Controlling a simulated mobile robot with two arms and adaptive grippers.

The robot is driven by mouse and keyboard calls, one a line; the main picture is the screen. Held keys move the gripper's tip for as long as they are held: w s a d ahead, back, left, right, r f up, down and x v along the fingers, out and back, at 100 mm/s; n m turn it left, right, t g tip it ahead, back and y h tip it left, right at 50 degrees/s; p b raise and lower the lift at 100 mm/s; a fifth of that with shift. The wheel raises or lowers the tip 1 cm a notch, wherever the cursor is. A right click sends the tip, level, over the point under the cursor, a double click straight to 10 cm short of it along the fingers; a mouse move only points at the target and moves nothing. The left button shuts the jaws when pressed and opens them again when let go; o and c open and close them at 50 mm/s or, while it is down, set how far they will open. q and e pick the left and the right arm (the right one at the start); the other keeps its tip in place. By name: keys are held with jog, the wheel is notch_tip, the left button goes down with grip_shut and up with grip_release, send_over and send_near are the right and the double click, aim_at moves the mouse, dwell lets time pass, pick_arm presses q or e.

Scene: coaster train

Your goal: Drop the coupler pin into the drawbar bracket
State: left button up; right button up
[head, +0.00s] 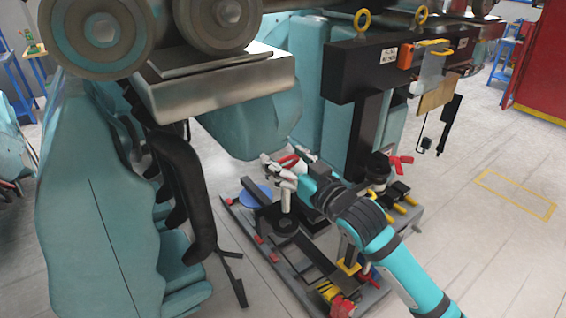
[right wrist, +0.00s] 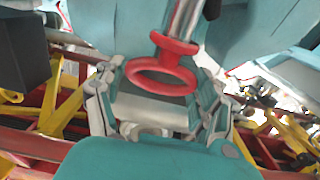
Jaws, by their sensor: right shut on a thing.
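My right gripper (head: 287,168) is shut on the coupler pin, which has a silver shaft (head: 286,198) and a red ring handle (head: 288,159). In the right wrist view the red ring (right wrist: 163,84) lies between the fingers, and the silver shaft (right wrist: 186,20) runs up out of the picture. In the head view the pin hangs roughly upright over the round black hub of the drawbar bracket (head: 283,225). I cannot tell whether its lower tip is above the hub or inside it. My left gripper is not in view.
The teal coaster car (head: 90,200) stands at the left, with wheels (head: 100,30) above. A black post frame (head: 365,85) with hanging tools is behind my right arm. A blue disc (head: 257,194) lies near the bracket. Open floor (head: 470,250) is at the right.

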aim_at(288, 209)
jog(key=shift+w+d, duration=0.1)
jog(key=shift+r+p, duration=0.2)
jog(key=shift+p, duration=0.15)
jog(key=shift+s+a+f+b, duration=0.1)
jog(key=shift+f+b, duration=0.15)
jog(key=shift+f, duration=0.2)
jog(key=shift+s+a+f+b, duration=0.1)
jog(key=shift+f+b, duration=0.1)
jog(key=shift+f, duration=0.2)
jog(key=shift+f+b, duration=0.45)
jog(key=shift+f, duration=0.55)
jog(key=shift+f+b, duration=0.75)
jog(key=shift+f, duration=0.5)
pick_arm(q)
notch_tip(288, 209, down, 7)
jog(key=b, duration=0.4)
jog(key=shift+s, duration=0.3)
pick_arm(e)
jog(key=shift+f, duration=3.9)
